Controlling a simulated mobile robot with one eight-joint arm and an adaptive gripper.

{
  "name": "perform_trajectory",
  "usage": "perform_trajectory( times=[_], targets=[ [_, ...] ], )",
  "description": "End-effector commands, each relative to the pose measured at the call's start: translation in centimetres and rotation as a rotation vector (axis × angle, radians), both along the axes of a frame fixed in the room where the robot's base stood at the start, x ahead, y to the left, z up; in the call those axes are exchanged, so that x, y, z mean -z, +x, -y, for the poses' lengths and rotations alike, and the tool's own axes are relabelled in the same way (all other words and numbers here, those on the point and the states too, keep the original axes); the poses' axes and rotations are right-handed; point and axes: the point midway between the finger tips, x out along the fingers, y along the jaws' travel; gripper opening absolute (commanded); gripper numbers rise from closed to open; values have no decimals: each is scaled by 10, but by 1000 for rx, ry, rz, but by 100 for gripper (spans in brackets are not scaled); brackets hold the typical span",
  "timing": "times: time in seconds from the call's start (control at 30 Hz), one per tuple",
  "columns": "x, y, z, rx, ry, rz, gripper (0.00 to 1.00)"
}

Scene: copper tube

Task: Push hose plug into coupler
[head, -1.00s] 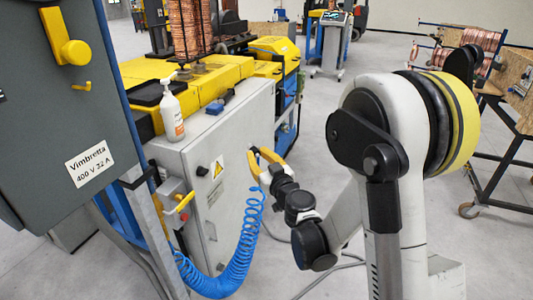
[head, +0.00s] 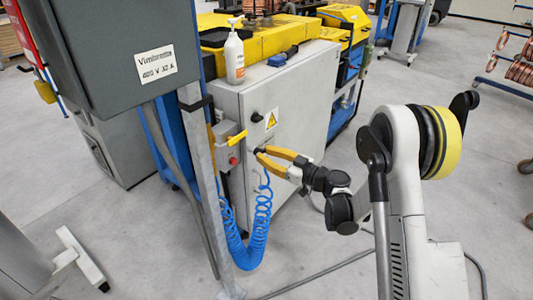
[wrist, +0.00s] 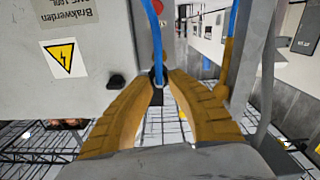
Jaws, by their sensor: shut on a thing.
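My gripper (head: 260,150) has yellow fingers that meet at the tips, close to the front of the grey cabinet. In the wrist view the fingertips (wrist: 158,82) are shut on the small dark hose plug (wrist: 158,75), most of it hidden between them. The blue coiled hose (head: 262,215) hangs below the gripper in the head view, and a blue strand (wrist: 152,25) runs from the plug in the wrist view. A grey box (head: 228,150) with a yellow lever (head: 237,138) and a red button sits just left of the fingertips. I cannot make out the coupler clearly.
The grey cabinet (head: 290,95) carries a warning sign and a black knob (wrist: 115,80). A grey metal post (head: 200,170) stands left of the box. A white bottle (head: 235,55) stands on the cabinet top. Floor to the right is free, with a cable on it.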

Motion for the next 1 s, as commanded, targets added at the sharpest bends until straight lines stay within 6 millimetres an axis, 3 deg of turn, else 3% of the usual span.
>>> perform_trajectory(
  times=[0.27, 0.7, 1.0],
  targets=[
    [0, 4, -5, 2, 0, 2, 0],
    [0, 29, -37, 2, 0, 2, 0],
    [0, 33, -41, 3, 0, 2, 0]
  ],
)
